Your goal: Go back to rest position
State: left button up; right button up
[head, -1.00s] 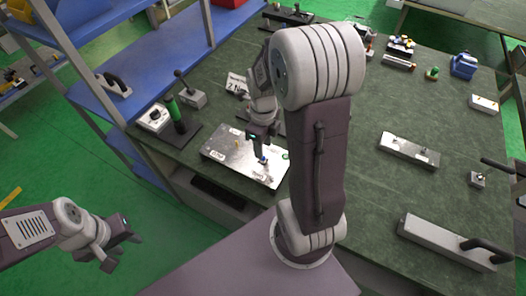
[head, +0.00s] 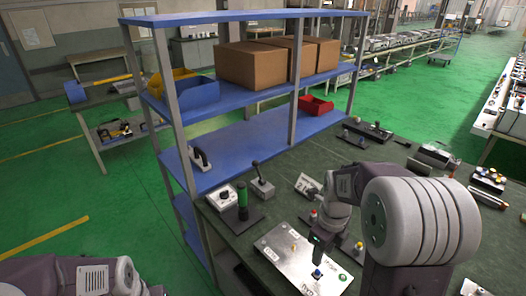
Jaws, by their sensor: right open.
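My right gripper (head: 319,258) is open and points down over a silver metal panel (head: 275,254) on the green workbench (head: 375,160). Its fingers are just above a blue-topped knob (head: 316,273) on the panel; I cannot tell whether they touch it. My right arm's large grey joint hides part of the bench at the lower right. My left arm shows only at the bottom left corner, and its fingers are out of the picture.
A blue shelf unit (head: 240,152) with cardboard boxes (head: 252,64) and a red bin (head: 316,106) stands along the bench's far left side. A black-and-green handled device (head: 243,205) and a lever box (head: 262,188) are near the panel. Green floor lies open at left.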

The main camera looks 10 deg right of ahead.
jog(key=s+a+f+n, duration=0.1)
jog(key=a+n, duration=0.2)
jog(key=n, duration=0.7)
jog(key=s+a+f+n, duration=0.1)
jog(key=s+a+n, duration=0.1)
jog(key=n, duration=0.8)
jog(key=s+a+f+n+t, duration=0.1)
jog(key=a+n, duration=0.3)
jog(key=n, duration=0.6)
jog(key=shift+s+f, duration=0.5)
jog(key=shift+f, duration=0.1)
